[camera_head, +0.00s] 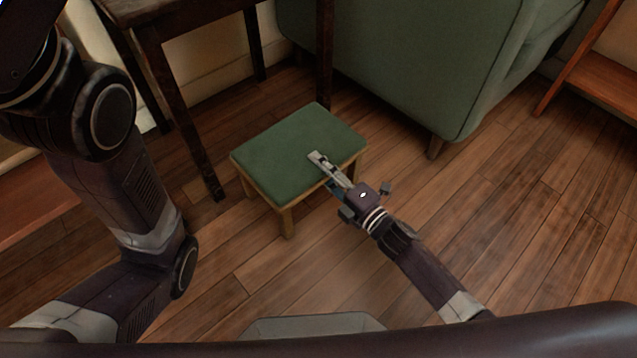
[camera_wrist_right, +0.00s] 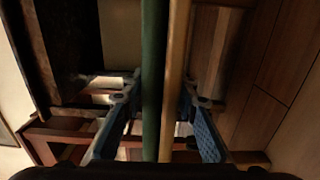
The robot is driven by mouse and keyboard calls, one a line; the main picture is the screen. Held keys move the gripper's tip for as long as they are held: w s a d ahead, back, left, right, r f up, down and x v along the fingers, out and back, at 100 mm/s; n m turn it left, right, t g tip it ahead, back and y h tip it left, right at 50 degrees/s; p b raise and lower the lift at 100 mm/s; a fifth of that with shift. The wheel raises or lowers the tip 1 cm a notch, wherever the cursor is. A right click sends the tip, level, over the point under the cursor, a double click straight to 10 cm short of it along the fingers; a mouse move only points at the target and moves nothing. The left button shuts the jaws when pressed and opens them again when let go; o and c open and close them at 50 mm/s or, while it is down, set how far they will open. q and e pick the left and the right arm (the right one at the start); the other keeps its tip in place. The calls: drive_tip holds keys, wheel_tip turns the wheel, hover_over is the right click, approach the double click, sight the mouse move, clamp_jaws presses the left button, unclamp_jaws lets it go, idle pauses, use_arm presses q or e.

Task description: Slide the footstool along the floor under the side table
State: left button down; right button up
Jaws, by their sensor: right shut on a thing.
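The footstool (camera_head: 285,150) has a green padded top and light wooden legs and stands upright on the floor. The dark wooden side table (camera_head: 180,110) is behind it and to the left, in the upper left of the head view. The footstool's far left side faces the table's front legs. My right gripper (camera_head: 322,165) is shut on the near right edge of the footstool. In the right wrist view, the green and wood edge (camera_wrist_right: 153,60) runs between the two fingers (camera_wrist_right: 163,115). My left arm shows at the left, but its gripper is out of view.
A green sofa or armchair (camera_head: 400,60) stands at the back right, close behind the table's right front leg. A wooden shelf (camera_head: 590,75) is at the far right. The wooden floor (camera_head: 530,220) is clear at the right and in front of the footstool.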

sight(275, 126)
drive_tip(key=shift+b+x, duration=0.6)
drive_tip(key=shift+x, duration=1.65)
drive_tip(key=shift+b+x, duration=1.55)
drive_tip(key=shift+x, duration=1.95)
drive_tip(key=shift+b+x, duration=2.2)
drive_tip(key=shift+x, duration=1.2)
drive_tip(key=shift+w, duration=0.15)
